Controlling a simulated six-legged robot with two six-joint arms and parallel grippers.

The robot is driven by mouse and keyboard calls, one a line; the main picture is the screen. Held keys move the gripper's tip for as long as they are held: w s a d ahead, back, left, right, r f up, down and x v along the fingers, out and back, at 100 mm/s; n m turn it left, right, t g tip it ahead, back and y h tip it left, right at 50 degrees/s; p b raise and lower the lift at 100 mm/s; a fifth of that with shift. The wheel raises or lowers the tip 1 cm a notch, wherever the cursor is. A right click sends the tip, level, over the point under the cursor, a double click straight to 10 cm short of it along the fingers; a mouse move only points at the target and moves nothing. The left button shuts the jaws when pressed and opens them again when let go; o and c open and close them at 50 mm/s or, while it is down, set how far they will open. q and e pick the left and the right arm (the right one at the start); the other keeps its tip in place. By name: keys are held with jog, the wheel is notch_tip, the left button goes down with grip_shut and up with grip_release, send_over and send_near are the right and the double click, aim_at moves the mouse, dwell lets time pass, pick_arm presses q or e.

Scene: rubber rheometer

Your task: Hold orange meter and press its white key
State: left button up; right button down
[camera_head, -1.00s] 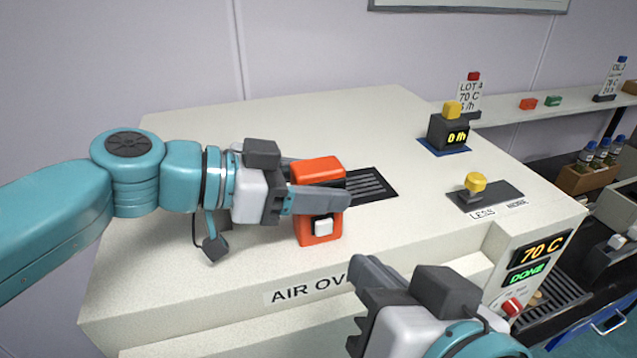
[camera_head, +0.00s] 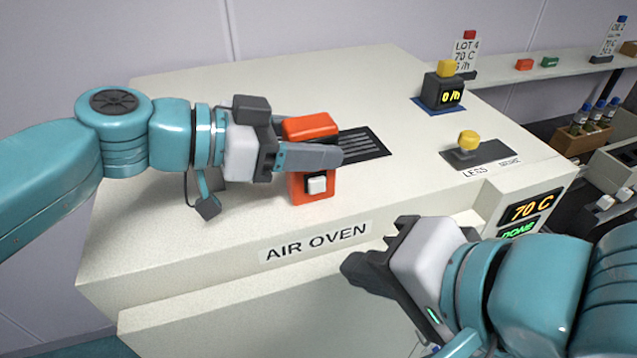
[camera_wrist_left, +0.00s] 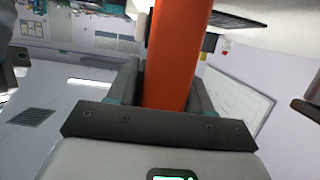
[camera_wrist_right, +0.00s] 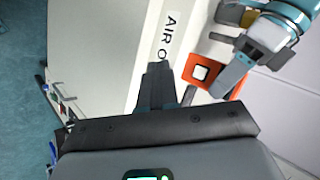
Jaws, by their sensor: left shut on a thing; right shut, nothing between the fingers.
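The orange meter (camera_head: 312,128) stands on top of the air oven, with its white key (camera_head: 316,184) low on the front face. My left gripper (camera_head: 312,156) is shut across the meter's middle, one finger over its front just above the key. The meter also fills the middle of the left wrist view (camera_wrist_left: 172,60). My right gripper (camera_head: 362,268) is shut and empty, in front of the oven's front edge, below and to the right of the meter. In the right wrist view the white key (camera_wrist_right: 200,72) shows right of the closed right fingertips (camera_wrist_right: 157,70), apart from them.
The white air oven (camera_head: 230,250) has a dark vent (camera_head: 365,145) behind the meter. To the right are a black box with a yellow top (camera_head: 443,92), a yellow knob (camera_head: 468,141) and the 70 C display (camera_head: 533,207). A shelf runs along the back right.

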aim_at(317, 185)
pick_arm(q)
jog(key=shift+f, duration=0.1)
pick_arm(e)
jog(key=w+a, duration=0.2)
jog(key=w, duration=0.6)
jog(key=shift+w+a, duration=0.2)
jog(key=shift+a, duration=0.2)
jog(key=shift+w, duration=0.15)
dwell(1.6)
jog(key=shift+w+a, duration=0.1)
jog(key=shift+w, duration=0.15)
jog(key=shift+w+a, duration=0.15)
jog(key=shift+w, duration=0.25)
dwell(0.6)
dwell(0.4)
jog(key=shift+s+d, duration=0.25)
jog(key=shift+s, duration=0.55)
jog(key=shift+s, duration=0.1)
